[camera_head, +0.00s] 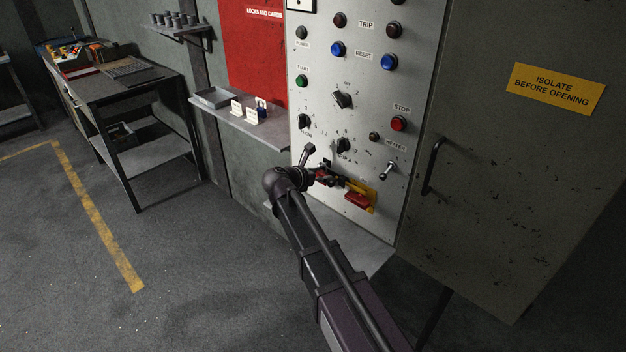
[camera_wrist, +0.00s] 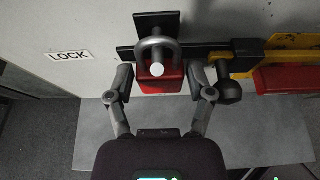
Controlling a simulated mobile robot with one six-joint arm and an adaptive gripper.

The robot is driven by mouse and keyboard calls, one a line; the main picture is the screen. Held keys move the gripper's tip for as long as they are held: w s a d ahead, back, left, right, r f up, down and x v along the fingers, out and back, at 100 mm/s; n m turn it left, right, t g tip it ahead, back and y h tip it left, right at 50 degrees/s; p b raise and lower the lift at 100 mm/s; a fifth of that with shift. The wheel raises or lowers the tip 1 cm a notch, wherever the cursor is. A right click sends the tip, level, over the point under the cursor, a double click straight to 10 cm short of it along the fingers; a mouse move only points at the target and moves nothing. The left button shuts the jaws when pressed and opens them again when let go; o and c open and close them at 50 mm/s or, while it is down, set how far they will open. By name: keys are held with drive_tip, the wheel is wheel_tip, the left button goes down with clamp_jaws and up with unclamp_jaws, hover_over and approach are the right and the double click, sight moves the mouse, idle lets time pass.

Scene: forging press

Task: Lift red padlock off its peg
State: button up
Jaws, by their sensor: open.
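The red padlock (camera_wrist: 160,83) hangs by its grey shackle (camera_wrist: 157,43) around a peg with a pale round end (camera_wrist: 158,69), in the middle of the wrist view. A dark bracket (camera_wrist: 155,20) is behind it. My gripper (camera_wrist: 161,78) is open, with one finger on each side of the padlock's red body. Small gaps seem to show between fingers and body; contact is hard to judge. In the head view, my gripper (camera_head: 322,172) is at the lower part of the control panel, and the padlock (camera_head: 324,179) shows only as a small red patch there.
A yellow plate with a red handle (camera_head: 357,199) is just right of the padlock, and a dark knob (camera_wrist: 228,90) is close to my right finger. A LOCK label (camera_wrist: 68,55) is on the left. A grey shelf (camera_head: 240,119) with cards is left of the panel (camera_head: 345,70).

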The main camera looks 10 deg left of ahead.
sight(320, 175)
drive_tip(key=shift+w+d+f, duration=0.25)
drive_tip(key=shift+w+d, duration=0.05)
drive_tip(key=shift+w, duration=0.15)
drive_tip(key=c, duration=0.8)
drive_tip(key=shift+c, duration=0.3)
drive_tip(key=shift+r+p, duration=0.6)
drive_tip(key=shift+r, duration=0.15)
drive_tip(key=shift+s+a, duration=0.1)
drive_tip(key=shift+s, duration=0.1)
drive_tip(key=shift+s+a, duration=0.45)
drive_tip(key=shift+s, duration=0.1)
drive_tip(key=shift+s+a, duration=0.2)
drive_tip(key=shift+s, duration=0.1)
drive_tip(key=shift+s+a, duration=0.45)
drive_tip(key=shift+s, duration=0.1)
